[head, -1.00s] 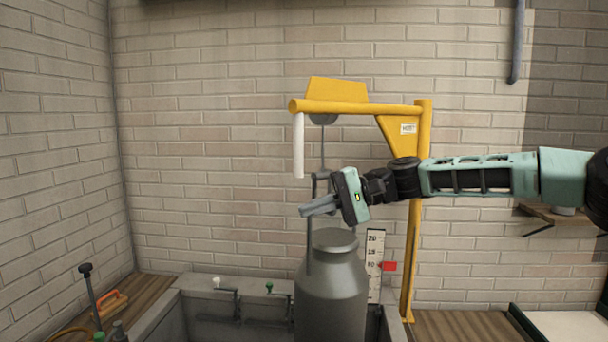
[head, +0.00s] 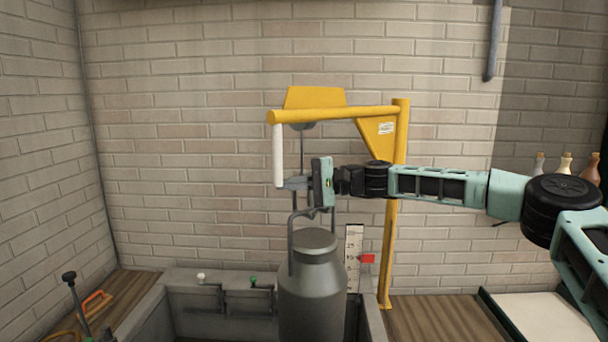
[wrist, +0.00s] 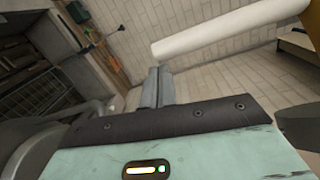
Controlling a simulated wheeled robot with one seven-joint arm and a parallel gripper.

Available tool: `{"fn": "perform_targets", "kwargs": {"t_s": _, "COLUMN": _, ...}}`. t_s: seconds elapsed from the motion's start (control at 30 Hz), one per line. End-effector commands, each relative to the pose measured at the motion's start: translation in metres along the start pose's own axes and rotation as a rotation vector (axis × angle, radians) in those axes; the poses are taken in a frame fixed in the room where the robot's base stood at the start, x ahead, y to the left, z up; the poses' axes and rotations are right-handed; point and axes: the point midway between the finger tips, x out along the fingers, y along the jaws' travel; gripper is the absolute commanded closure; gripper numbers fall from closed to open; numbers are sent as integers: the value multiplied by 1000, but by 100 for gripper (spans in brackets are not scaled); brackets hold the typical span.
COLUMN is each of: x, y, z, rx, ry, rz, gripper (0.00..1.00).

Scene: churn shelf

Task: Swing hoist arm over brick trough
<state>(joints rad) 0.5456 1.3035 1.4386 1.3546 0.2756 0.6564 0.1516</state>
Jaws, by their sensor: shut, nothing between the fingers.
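The yellow hoist arm (head: 340,114) reaches left from its yellow post (head: 395,220). A white handle (head: 278,156) hangs from its left tip and also shows in the wrist view (wrist: 215,38). A grey milk churn (head: 312,290) hangs upright by its bail below the arm, over the brick trough (head: 150,312). My gripper (head: 288,183) is shut and empty. Its fingers point left at the handle's lower end; I cannot tell whether they touch it. In the wrist view the shut fingers (wrist: 158,87) lie just below the handle.
A depth gauge (head: 354,245) with a red marker stands behind the churn. White and green taps (head: 252,281) line the trough's back edge. An orange-handled tool (head: 95,302) lies on the wooden ledge at left. Bottles (head: 565,165) stand on the right.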

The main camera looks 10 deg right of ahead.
Motion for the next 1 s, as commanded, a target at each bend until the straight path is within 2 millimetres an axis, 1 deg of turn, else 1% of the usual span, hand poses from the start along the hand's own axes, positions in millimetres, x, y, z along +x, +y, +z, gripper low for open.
{"fn": "perform_targets", "kwargs": {"t_s": 0.13, "x": 4, "y": 0, "z": 0, "rx": 1, "ry": 1, "rz": 0, "gripper": 100}}
{"fn": "perform_targets", "kwargs": {"t_s": 0.43, "x": 4, "y": 2, "z": 0, "rx": 0, "ry": -1, "rz": 1, "gripper": 100}}
{"fn": "perform_targets", "kwargs": {"t_s": 0.57, "x": -3, "y": 6, "z": 6, "rx": -3, "ry": -19, "rz": 5, "gripper": 100}}
{"fn": "perform_targets", "kwargs": {"t_s": 0.73, "x": -17, "y": 10, "z": 21, "rx": -5, "ry": -59, "rz": 13, "gripper": 100}}
{"fn": "perform_targets", "kwargs": {"t_s": 1.0, "x": -18, "y": 7, "z": 24, "rx": -4, "ry": -66, "rz": 13, "gripper": 100}}
